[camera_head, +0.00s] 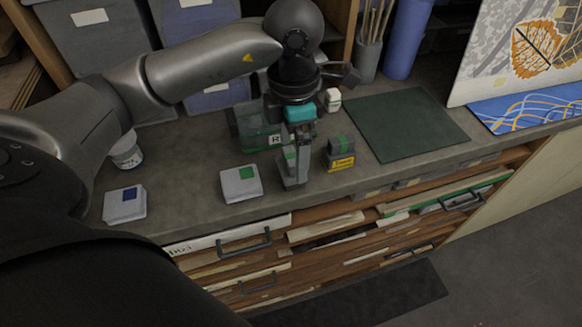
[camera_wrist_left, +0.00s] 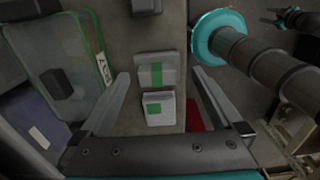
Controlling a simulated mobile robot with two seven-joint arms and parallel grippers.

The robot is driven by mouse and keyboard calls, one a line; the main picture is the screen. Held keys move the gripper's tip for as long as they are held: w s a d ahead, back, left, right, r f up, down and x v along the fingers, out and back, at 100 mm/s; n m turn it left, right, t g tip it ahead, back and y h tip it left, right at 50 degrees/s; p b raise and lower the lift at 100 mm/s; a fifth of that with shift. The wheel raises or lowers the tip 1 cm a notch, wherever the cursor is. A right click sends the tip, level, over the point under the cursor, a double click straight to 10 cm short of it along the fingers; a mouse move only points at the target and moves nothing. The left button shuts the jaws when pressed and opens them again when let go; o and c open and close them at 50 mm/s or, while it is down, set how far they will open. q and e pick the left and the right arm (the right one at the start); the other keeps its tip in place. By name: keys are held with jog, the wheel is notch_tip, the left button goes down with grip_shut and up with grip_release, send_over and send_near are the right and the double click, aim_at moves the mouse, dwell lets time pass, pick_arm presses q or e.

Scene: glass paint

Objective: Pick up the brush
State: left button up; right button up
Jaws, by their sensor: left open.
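No single loose brush can be made out. Thin wooden sticks like brush handles (camera_head: 374,22) stand upright in a grey cup (camera_head: 367,60) at the back of the counter. My left gripper (camera_head: 291,182) points down over the counter's front part, between a white box with a green square (camera_head: 240,184) and a yellow and black block with a green top (camera_head: 341,153). In the left wrist view its fingers (camera_wrist_left: 160,85) are wide apart. A small dark teal-marked shape at that view's top right may be my right gripper.
A green see-through tub marked R (camera_head: 254,132) stands behind my left gripper. A white box with a blue square (camera_head: 125,204) and a white jar (camera_head: 127,152) are at left. A dark green mat (camera_head: 405,122) lies bare at right. Drawers (camera_head: 330,235) below are partly open.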

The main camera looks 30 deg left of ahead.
aim_at(290, 156)
pick_arm(q)
jog(key=f, duration=0.4)
jog(key=shift+a+f, duration=0.25)
jog(key=shift+f, duration=0.35)
pick_arm(e)
jog(key=shift+a, duration=0.4)
pick_arm(q)
jog(key=c, duration=1.2)
pick_arm(e)
jog(key=shift+s+d, duration=0.15)
jog(key=shift+d, duration=0.1)
pick_arm(q)
jog(key=shift+r, duration=0.1)
notch_tip(290, 156, up, 20)
jog(key=p, duration=0.3)
jog(key=shift+p, duration=0.4)
pick_arm(e)
notch_tip(290, 156, up, 4)
jog(key=shift+f, duration=0.15)
